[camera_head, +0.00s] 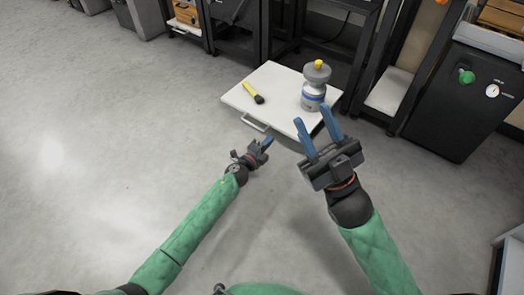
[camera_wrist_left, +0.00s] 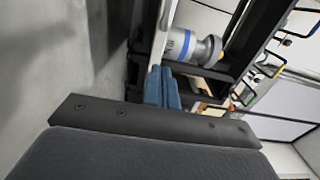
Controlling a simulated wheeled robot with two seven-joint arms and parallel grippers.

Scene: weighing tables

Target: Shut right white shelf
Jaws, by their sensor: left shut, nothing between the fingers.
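A white shelf (camera_head: 272,88) with a bar handle (camera_head: 256,124) on its front edge sticks out from a black rack into the aisle. A grey and white bottle (camera_head: 314,88) with a yellow top and a yellow-black tool (camera_head: 253,93) rest on it. My left gripper (camera_head: 268,143) is shut and empty, just in front of the shelf's front edge near the handle; its blue fingers (camera_wrist_left: 163,86) show together in the left wrist view, with the bottle (camera_wrist_left: 190,47) beyond. My right gripper (camera_head: 316,126) is open and empty, close to the shelf's front right corner in the picture.
Black rack frames (camera_head: 345,45) stand behind the shelf. Another white surface (camera_head: 389,92) lies low to the right, beside a black cabinet (camera_head: 462,95) with a gauge. The grey floor (camera_head: 120,120) to the left is clear.

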